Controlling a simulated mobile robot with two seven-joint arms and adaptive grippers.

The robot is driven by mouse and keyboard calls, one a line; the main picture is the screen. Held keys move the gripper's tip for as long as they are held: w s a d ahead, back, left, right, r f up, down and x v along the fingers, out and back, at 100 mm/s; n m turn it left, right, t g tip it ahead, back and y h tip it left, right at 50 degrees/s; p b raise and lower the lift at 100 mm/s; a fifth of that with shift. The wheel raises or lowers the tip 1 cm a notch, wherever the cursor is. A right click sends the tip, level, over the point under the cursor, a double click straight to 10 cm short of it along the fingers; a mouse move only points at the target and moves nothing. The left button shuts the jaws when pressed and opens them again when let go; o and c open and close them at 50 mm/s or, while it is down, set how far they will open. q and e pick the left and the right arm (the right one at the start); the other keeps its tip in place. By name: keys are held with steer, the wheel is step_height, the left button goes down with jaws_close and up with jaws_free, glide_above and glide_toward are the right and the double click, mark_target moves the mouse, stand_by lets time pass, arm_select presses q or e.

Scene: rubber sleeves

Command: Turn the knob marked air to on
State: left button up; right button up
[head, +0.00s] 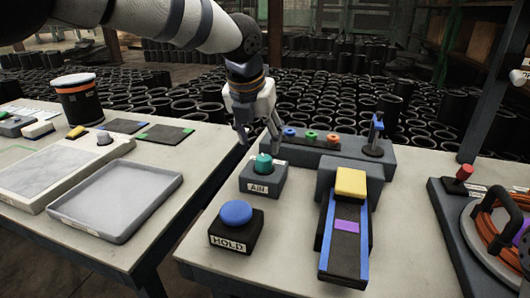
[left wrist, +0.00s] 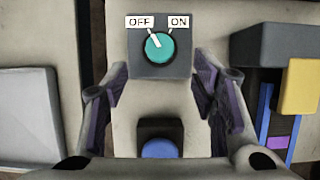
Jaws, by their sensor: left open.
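The air knob (head: 263,162) is a teal dial on a grey box (head: 262,180) with an AIR label on its front. In the left wrist view the knob (left wrist: 159,47) sits below OFF and ON labels, and its white pointer tilts up-left toward OFF. My left gripper (head: 258,138) is open and empty, above and behind the knob in the head view. In the left wrist view its two fingers (left wrist: 160,82) are spread wide, apart from the knob. My right gripper is not in view.
A blue HOLD button (head: 236,212) stands in front of the knob box. To the right is a ramp block with a yellow top (head: 350,182). Behind is a grey bar (head: 318,143) with coloured pegs. An empty grey tray (head: 117,225) lies on the left table.

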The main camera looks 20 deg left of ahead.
mark_target(263, 158)
arm_select(q)
steer(key=x, duration=0.7)
steer(key=shift+w+f, duration=0.15)
steer(key=shift+f, duration=0.05)
steer(key=c, duration=1.1)
